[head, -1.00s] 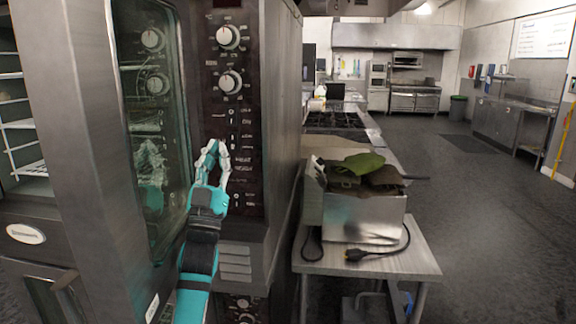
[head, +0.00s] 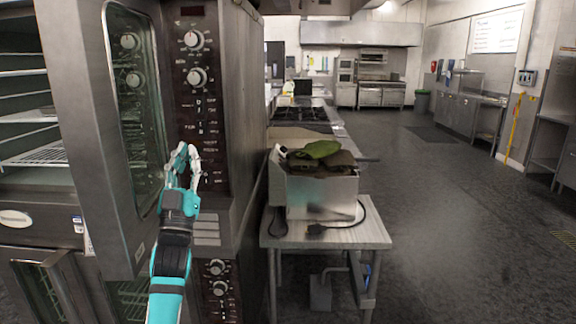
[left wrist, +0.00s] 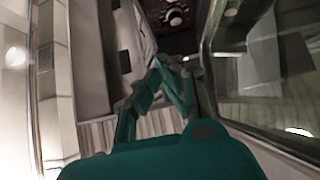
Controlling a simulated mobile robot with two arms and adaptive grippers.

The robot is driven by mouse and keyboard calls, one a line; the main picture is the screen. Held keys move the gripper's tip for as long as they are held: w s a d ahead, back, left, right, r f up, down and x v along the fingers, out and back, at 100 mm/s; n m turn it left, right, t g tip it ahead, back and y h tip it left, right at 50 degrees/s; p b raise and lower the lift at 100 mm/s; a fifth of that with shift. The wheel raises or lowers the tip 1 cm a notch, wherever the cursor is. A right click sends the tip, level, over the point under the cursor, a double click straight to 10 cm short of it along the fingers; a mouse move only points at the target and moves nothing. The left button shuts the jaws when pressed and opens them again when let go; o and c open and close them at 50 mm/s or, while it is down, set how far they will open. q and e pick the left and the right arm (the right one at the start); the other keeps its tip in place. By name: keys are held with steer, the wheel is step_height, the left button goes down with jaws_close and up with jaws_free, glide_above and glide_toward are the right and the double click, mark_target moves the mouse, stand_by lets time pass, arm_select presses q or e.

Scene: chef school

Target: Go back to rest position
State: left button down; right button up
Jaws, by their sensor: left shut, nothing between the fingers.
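My left gripper (head: 182,163) is raised in front of the oven's dark control panel (head: 200,115), with its teal arm coming up from the bottom of the head view. It is shut and empty, with its fingertips close together. In the left wrist view its fingers (left wrist: 155,82) show beside a glass door. I cannot tell whether the fingertips touch the panel. My right gripper is not in view.
The oven door (head: 110,130) stands open at the left, beside wire racks (head: 40,150). A small table (head: 345,237) holds a metal box (head: 318,195) with dark and green cloth-like items and a black cord. Open floor (head: 450,220) lies to the right.

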arm_select(q)
steer(key=w+d+f+g, duration=0.1)
steer(key=w+f+g, duration=0.15)
steer(key=f, duration=1.15)
steer(key=w+f+g, duration=0.2)
steer(key=f+g, duration=0.2)
steer(key=f, duration=1)
steer(key=s+f+g, duration=0.2)
steer(key=s+f, duration=0.1)
steer(key=f, duration=0.7)
steer(key=s+f+g, duration=0.2)
steer(key=s+f, duration=0.2)
steer(key=f, duration=0.6)
steer(key=s+f+g, duration=0.3)
steer(key=f, duration=0.7)
steer(key=s+f+m+g, duration=0.1)
steer(key=s+f+g, duration=0.5)
steer(key=s+f, duration=1.65)
steer(key=s+a+f+g, duration=0.1)
steer(key=s+f+g, duration=0.1)
steer(key=s, duration=0.8)
steer(key=s+a+f+g, duration=0.1)
steer(key=s+f, duration=0.3)
steer(key=s, duration=0.7)
steer(key=s+a+f+g+y, duration=0.1)
steer(key=s+a+f+g, duration=0.1)
steer(key=s, duration=0.9)
steer(key=shift+f+m+g, duration=0.4)
steer(key=shift+f+g, duration=0.4)
steer(key=shift+g, duration=0.25)
